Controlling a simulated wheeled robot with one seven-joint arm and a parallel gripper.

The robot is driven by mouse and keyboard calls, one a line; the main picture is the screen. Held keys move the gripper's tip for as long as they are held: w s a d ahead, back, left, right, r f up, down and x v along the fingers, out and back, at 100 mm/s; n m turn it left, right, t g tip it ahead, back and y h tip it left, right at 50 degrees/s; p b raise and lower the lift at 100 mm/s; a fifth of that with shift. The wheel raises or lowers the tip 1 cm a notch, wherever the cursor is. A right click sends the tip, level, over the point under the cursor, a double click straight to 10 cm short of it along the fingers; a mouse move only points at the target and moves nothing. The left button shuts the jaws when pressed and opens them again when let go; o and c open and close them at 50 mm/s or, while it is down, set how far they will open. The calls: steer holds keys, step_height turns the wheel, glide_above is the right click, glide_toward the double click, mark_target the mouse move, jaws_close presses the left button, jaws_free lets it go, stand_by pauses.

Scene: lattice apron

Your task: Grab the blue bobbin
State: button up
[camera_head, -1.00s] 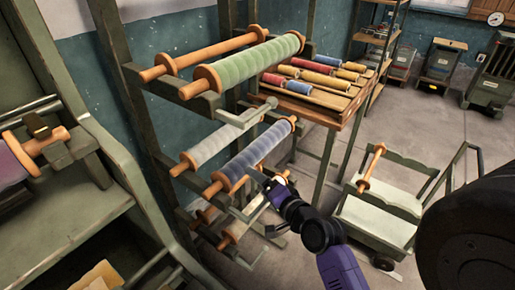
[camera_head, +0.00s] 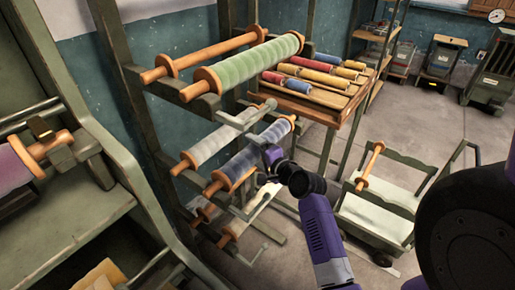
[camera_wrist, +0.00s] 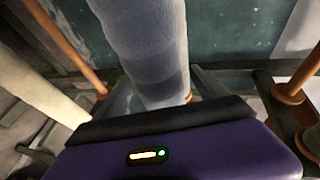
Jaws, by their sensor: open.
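The blue bobbin (camera_head: 258,152) is a long spool of grey-blue thread with orange wooden ends. It lies on the middle level of the green rack, in front of a paler grey bobbin (camera_head: 222,135). My gripper (camera_head: 272,156) is at its right-hand part, on the near side. In the wrist view the thread of the blue bobbin (camera_wrist: 150,45) fills the upper middle and runs down toward my gripper (camera_wrist: 163,94). The fingers are open, one on each side of the thread. Whether they touch it I cannot tell.
A green bobbin (camera_head: 255,62) and a bare wooden roller (camera_head: 210,50) lie on the level above. More rollers sit below. A table (camera_head: 335,108) with several small coloured spools stands behind. A cart (camera_head: 385,195) stands at right, with open floor around it.

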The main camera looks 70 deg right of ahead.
steer(key=shift+w+d, duration=0.2)
steer(key=shift+w, duration=0.05)
jaws_close()
stand_by(0.3)
